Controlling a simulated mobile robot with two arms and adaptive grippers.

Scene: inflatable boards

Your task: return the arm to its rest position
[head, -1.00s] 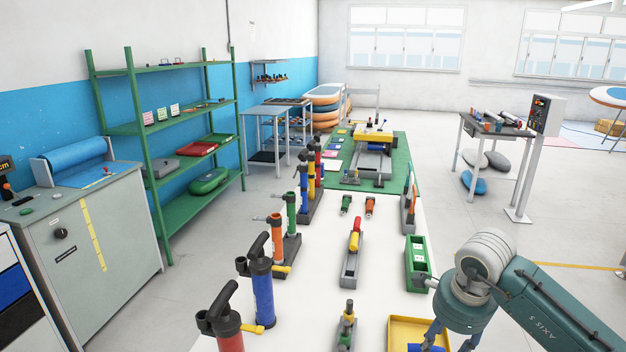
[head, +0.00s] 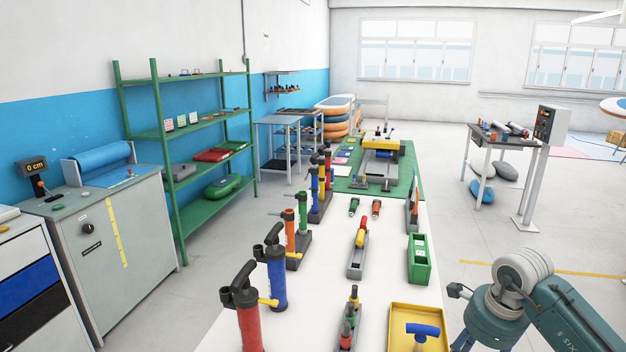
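My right arm (head: 553,305) comes in from the lower right, teal with a pale ribbed joint. Its wrist hangs beside the right edge of the white table (head: 320,283), to the right of the yellow tray. The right gripper's fingers are mostly cut off by the bottom edge, so their state cannot be told. My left arm and gripper are not in view.
A yellow tray (head: 398,316) with a blue T-shaped handle (head: 422,331) lies at the table's near right. A green box (head: 419,260) stands behind it. Red (head: 243,312) and blue (head: 276,277) pumps stand along the left side.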

